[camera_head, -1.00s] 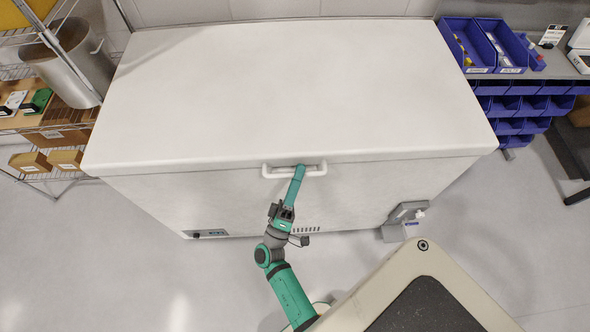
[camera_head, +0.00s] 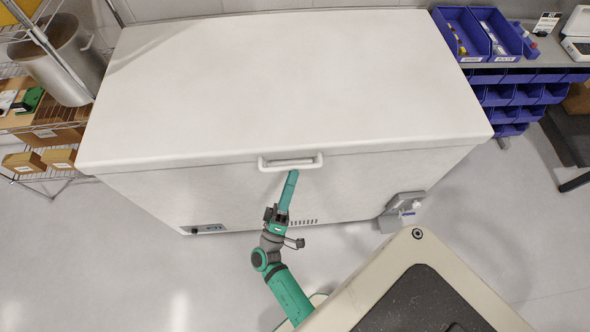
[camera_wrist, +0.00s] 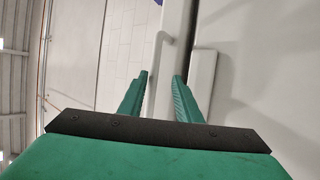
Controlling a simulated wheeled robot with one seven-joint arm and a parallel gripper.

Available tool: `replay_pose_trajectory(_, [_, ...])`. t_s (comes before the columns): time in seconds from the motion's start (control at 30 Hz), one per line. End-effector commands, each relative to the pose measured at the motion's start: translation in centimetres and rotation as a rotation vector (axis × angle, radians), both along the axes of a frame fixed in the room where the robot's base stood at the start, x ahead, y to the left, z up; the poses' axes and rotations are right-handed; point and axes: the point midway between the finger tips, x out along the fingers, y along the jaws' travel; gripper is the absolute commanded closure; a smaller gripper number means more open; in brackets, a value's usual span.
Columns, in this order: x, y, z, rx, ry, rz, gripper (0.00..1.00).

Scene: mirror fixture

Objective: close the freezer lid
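The white freezer (camera_head: 330,185) stands in front of me. Its lid (camera_head: 290,85) lies flat across the top, and I see no gap along its front edge in the head view. The white lid handle (camera_head: 291,163) is at the middle of that front edge.
A wire shelf (camera_head: 45,175) with boxes and a metal bin (camera_head: 65,65) are at the left. Blue bins (camera_head: 470,35) stand on a bench at the right. A small grey device (camera_head: 402,210) is at the freezer's lower right. Open floor lies in front, to the left.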

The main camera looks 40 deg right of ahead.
Motion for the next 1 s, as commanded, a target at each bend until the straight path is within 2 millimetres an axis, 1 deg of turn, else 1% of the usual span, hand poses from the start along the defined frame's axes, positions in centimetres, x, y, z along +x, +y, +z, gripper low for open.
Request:
replay_pose_trajectory(0.03, [-0.4, 0.7, -0.5, 0.000, 0.000, 0.001, 0.69])
replay_pose_trajectory(0.2, [-1.7, 3.2, -2.2, -0.003, -0.003, 0.000, 0.69])
replay_pose_trajectory(0.3, [-2.4, 4.4, -3.0, -0.004, -0.003, 0.000, 0.69])
replay_pose_trajectory(0.43, [-3.0, 5.5, -3.7, -0.006, -0.006, -0.001, 0.69])
replay_pose_trajectory(0.6, [-3.4, 6.1, -4.1, -0.006, -0.007, -0.002, 0.69])
replay_pose_trajectory(1.0, [-3.4, 6.1, -4.0, -0.007, -0.008, -0.003, 0.69])
